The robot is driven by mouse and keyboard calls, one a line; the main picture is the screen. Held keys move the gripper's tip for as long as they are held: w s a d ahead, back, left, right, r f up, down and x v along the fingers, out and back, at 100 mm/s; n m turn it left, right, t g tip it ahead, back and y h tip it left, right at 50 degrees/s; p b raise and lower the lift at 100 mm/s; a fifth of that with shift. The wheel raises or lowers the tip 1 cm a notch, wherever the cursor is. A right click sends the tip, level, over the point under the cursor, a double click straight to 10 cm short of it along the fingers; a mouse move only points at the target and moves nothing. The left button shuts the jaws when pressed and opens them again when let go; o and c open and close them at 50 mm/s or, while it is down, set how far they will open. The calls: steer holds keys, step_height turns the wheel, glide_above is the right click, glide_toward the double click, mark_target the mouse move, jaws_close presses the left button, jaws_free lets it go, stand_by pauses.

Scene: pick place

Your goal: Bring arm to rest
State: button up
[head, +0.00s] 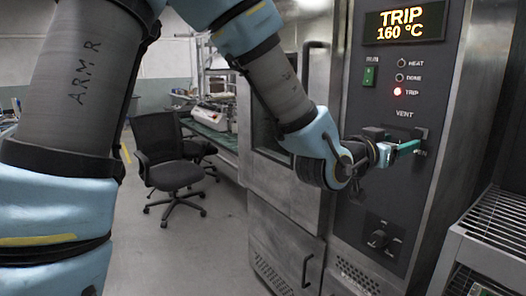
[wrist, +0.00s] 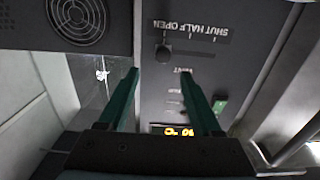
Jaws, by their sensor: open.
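My gripper (head: 408,146) is in front of the dark control panel (head: 352,205) of the steel oven, just below the VENT label, at the right side of the panel. In the wrist view its two green fingers (wrist: 165,80) are spread apart with nothing between them. The wrist view shows the panel upside down. There the vent slider knob (wrist: 162,53) sits at the left end of its scale, by the OPEN end, beyond the fingertips. Whether a finger touches the panel I cannot tell.
The display (head: 404,22) reads TRIP 160 °C, and the red TRIP lamp (head: 397,91) is lit. A round dial (head: 378,239) is lower on the panel. A wire rack (head: 495,225) stands close at the right. A black office chair (head: 168,155) stands on open floor at the left.

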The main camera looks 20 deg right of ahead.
steer(key=w+a+f+n+t+y, duration=0.1)
steer(key=w+a+f+n+y, duration=0.1)
steer(key=w+a+f+y, duration=0.5)
steer(key=w+a+f+n+t, duration=0.1)
steer(key=w+a+f+n, duration=0.3)
steer(key=a, duration=0.6)
steer(key=w+a+f+y, duration=0.3)
steer(key=w+a+y, duration=0.1)
steer(key=w+a, duration=0.4)
steer(key=s+a+f+n+g+y, duration=0.1)
steer(key=s+a+n+y, duration=0.1)
steer(key=a, duration=0.7)
steer(key=s+a+f+n+g+y, duration=0.2)
steer(key=s+a+n, duration=0.1)
steer(key=a, duration=0.6)
steer(key=s+a+f+n+g+y, duration=0.2)
steer(key=s+a, duration=0.1)
steer(key=a, duration=0.6)
steer(key=shift+s+f+n, duration=0.15)
steer(key=shift+s+n, duration=0.2)
steer(key=shift+n, duration=0.05)
